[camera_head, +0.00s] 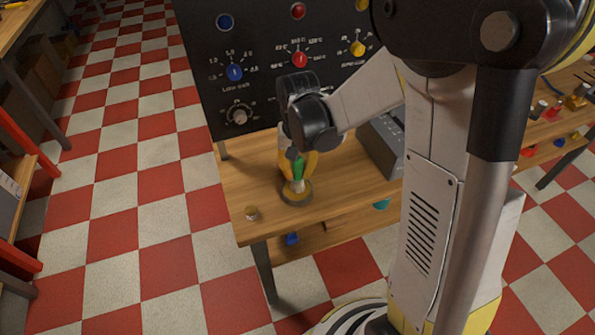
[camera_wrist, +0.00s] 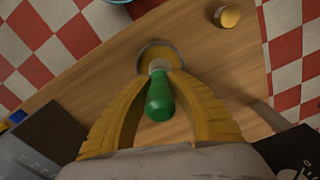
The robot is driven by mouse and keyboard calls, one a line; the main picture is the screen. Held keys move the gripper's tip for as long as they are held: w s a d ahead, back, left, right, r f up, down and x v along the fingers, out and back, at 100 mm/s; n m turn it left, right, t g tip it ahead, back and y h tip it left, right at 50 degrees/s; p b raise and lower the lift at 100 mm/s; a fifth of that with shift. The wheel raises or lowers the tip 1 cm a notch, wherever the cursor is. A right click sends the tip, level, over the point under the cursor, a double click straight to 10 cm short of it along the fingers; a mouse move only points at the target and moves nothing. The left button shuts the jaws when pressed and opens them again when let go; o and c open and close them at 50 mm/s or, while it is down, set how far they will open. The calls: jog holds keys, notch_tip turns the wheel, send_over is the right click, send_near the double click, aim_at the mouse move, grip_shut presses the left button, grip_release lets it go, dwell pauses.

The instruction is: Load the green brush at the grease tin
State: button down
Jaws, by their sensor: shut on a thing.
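My gripper (camera_head: 298,163) is at the end of the arm, above the near left part of the wooden bench. Its yellow fingers are shut on the green brush (camera_head: 298,168), which points down. In the wrist view the green handle (camera_wrist: 159,97) shows between the finger tips. The grease tin (camera_head: 297,196) is a low round tin with yellowish content, standing on the bench under the brush. It also shows in the wrist view (camera_wrist: 176,52). The brush's lower end overlaps the tin in both views. I cannot tell whether the bristles touch the grease.
A small brass-coloured knob (camera_head: 251,213) stands near the bench's front left corner. A dark control panel (camera_head: 245,75) rises behind the bench top (camera_head: 245,180). A grey box (camera_head: 380,145) stands to the right. A lower shelf holds a blue thing (camera_head: 291,239).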

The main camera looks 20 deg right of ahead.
jog(key=shift+f+b, duration=0.4)
jog(key=shift+f, duration=0.05)
dwell(1.2)
jog(key=shift+r, duration=0.1)
jog(key=shift+r+p, duration=2.65)
jog(key=shift+r, duration=0.8)
